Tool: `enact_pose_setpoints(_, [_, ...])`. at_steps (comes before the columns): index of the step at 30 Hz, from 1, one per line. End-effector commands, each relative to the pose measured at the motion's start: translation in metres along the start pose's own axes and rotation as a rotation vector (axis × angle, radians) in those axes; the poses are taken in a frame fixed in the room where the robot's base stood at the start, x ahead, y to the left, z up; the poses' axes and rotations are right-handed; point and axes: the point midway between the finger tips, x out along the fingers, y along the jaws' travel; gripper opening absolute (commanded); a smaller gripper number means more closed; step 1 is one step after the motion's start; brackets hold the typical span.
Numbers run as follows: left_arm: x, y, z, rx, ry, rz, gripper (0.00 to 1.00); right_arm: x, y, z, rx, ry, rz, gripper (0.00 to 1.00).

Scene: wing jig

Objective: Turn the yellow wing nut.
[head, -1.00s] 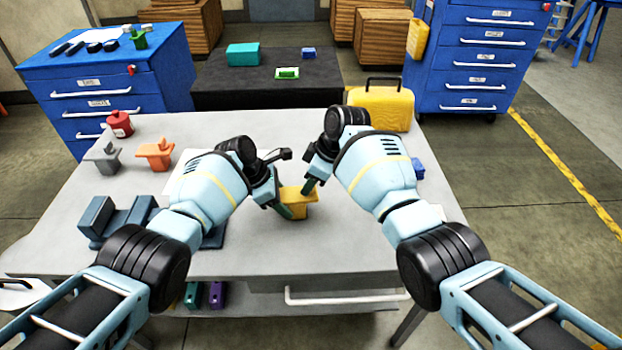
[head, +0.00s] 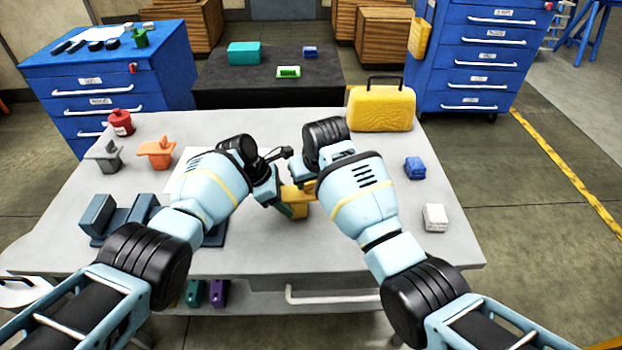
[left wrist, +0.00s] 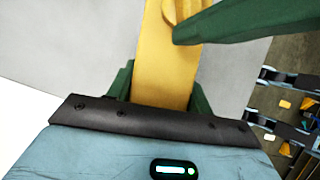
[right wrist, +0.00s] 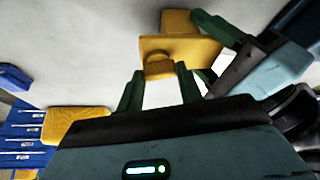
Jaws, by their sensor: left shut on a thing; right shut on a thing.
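The yellow wing nut (right wrist: 159,68) is a small rounded piece on the face of a yellow block with a flat plate (right wrist: 192,47). In the right wrist view it sits between the green fingertips of my right gripper (right wrist: 157,80), which is shut on it. My left gripper (left wrist: 160,92) is shut on the plate, one green finger on each side. In the head view the yellow block (head: 298,207) is partly hidden by both grippers. I cannot tell whether it touches the table. The wing nut is hidden in the head view.
A grey part (head: 104,156), an orange part (head: 157,154) and a red container (head: 121,122) stand at the table's left. A slate-blue fixture (head: 118,222) lies near my left arm. A yellow case (head: 381,108), blue block (head: 415,168) and white block (head: 435,217) are at the right.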

Motion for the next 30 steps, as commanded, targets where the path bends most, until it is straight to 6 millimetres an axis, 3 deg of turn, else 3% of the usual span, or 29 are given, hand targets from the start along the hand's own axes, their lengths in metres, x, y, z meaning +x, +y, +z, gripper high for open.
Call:
enact_pose_setpoints(10, [-0.0014, 0.0004, 0.0030, 0.004, -0.005, 0.001, 0.14, 0.0006, -0.0007, 0.0005, 0.118, -0.001, 0.048, 0.13])
enact_pose_setpoints(25, [-0.0015, 0.0003, 0.0033, 0.004, -0.006, 0.001, 0.14, 0.0007, -0.0003, 0.0005, 0.134, 0.000, 0.055, 0.13])
enact_pose_setpoints(26, [-0.0015, 0.0003, 0.0034, 0.004, -0.006, 0.001, 0.14, 0.0007, -0.0003, 0.0005, 0.134, 0.000, 0.055, 0.37])
enact_pose_setpoints(30, [-0.0014, 0.0004, 0.0030, 0.003, -0.005, 0.001, 0.14, 0.0005, -0.0004, 0.0004, 0.133, 0.000, 0.055, 0.56])
